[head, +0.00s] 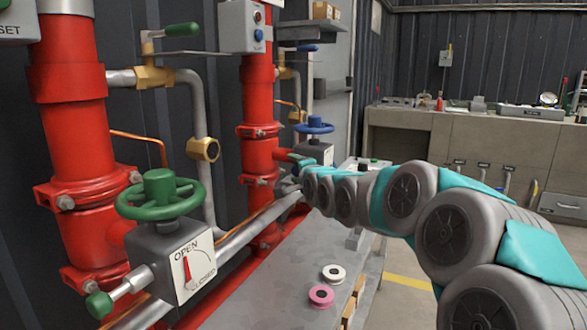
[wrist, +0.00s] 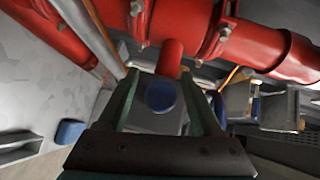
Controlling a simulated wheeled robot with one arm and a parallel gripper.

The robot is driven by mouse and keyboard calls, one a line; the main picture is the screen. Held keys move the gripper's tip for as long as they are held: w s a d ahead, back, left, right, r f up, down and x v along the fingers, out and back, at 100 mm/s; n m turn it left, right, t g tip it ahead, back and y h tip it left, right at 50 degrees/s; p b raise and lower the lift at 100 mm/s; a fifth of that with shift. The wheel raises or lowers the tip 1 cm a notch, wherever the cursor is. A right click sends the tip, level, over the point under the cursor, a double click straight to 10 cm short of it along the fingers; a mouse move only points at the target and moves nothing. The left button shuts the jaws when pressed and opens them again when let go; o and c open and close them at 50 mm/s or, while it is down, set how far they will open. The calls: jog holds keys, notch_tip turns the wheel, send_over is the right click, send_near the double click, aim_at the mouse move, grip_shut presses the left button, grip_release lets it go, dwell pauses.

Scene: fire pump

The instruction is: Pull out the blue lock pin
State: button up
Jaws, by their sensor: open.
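The blue lock pin (wrist: 161,96) shows its round knob end-on in the wrist view, in front of a grey valve box. My gripper (wrist: 167,88) is open, with one finger on each side of the knob. I see no clear contact between fingers and knob. In the head view, the blue handwheel (head: 314,125) sits on a grey valve box (head: 315,152) beside the farther red pipe. My arm reaches to this box and hides its lower part and the pin there.
A nearer valve box (head: 187,263) carries a green handwheel (head: 160,193) and a green-knobbed pin (head: 100,304). Red pipes (wrist: 185,20) run close beyond my fingers. A pink ring (head: 321,297) and a white ring (head: 334,274) lie on the grey bench below.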

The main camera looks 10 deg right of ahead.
jog(key=shift+w+a, duration=0.1)
jog(key=shift+w, duration=0.3)
grip_shut()
dwell(0.4)
jog(key=shift+f, duration=0.1)
dwell(0.8)
